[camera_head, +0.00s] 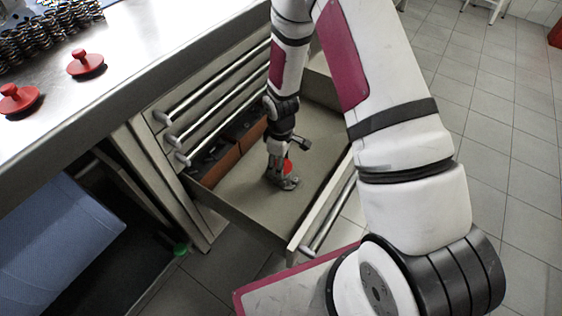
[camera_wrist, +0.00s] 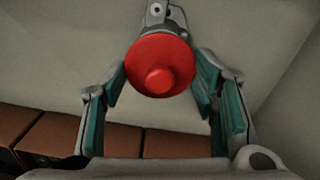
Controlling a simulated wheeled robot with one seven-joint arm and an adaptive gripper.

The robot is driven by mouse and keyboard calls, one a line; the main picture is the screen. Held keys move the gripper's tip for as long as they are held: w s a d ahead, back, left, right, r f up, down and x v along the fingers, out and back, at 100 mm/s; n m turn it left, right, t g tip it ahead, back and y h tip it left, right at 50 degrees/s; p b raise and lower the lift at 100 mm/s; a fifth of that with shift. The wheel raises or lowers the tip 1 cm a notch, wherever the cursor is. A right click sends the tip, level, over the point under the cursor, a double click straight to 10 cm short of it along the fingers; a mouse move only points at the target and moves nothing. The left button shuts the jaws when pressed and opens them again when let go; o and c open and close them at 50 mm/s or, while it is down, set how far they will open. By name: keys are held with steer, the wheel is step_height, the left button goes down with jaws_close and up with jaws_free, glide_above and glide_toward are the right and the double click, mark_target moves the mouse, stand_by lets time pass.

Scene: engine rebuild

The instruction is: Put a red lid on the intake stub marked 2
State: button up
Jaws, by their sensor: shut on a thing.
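A red lid (camera_wrist: 160,66) with a round knob faces the camera in the wrist view. My gripper (camera_wrist: 160,80) is shut on it, with the green-padded fingers at its left and right sides. In the head view my gripper (camera_head: 281,172) points down inside an open drawer (camera_head: 240,205), and the red lid (camera_head: 288,166) shows partly at the fingers. I cannot tell whether the lid touches the drawer floor. Two more red lids, a nearer one (camera_head: 17,98) and a farther one (camera_head: 86,64), stand on the metal bench. No intake stub marked 2 shows in either view.
The steel bench (camera_head: 130,85) carries several dark springs (camera_head: 45,32). Brown boxes (camera_head: 228,150) line the drawer's left side. The drawer walls surround my gripper.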

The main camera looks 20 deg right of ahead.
steer(key=shift+f, duration=0.2)
stand_by(0.4)
steer(key=o, duration=0.9)
steer(key=shift+r, duration=0.1)
steer(key=shift+r+p, duration=2.45)
steer(key=shift+r, duration=1.25)
